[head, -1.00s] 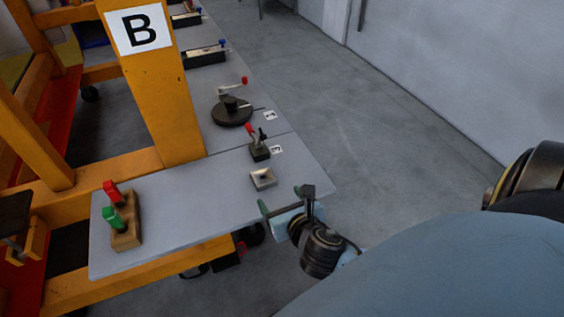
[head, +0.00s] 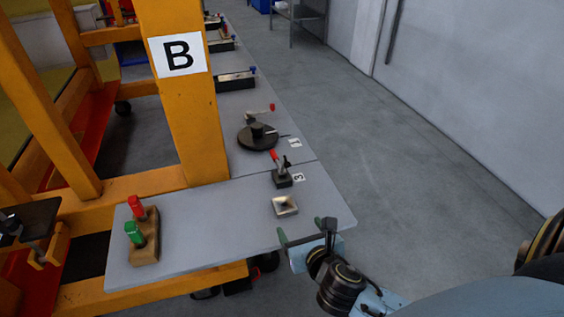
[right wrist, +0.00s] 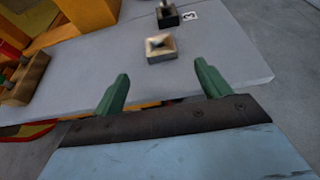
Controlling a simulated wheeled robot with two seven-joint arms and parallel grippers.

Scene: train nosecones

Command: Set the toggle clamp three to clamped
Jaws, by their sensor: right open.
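The toggle clamp (head: 282,178) beside the label marked 3 (head: 299,177) stands on the grey table. It has a dark base and a red handle that tilts up to the left. In the right wrist view only the lower part of the clamp (right wrist: 167,16) shows at the top edge, next to its label; the handle is cut off. My right gripper (head: 311,231) is open and empty at the table's near right corner, apart from the clamp. Its two green fingers (right wrist: 162,72) point towards the table in the right wrist view. My left gripper is not in view.
A small metal-topped block (head: 285,206) lies between the clamp and my right gripper. A round dark fixture (head: 258,138) stands behind the clamp. A wooden block with red and green handles (head: 145,247) is at left. An orange post (head: 185,110) rises beside the table (head: 215,235).

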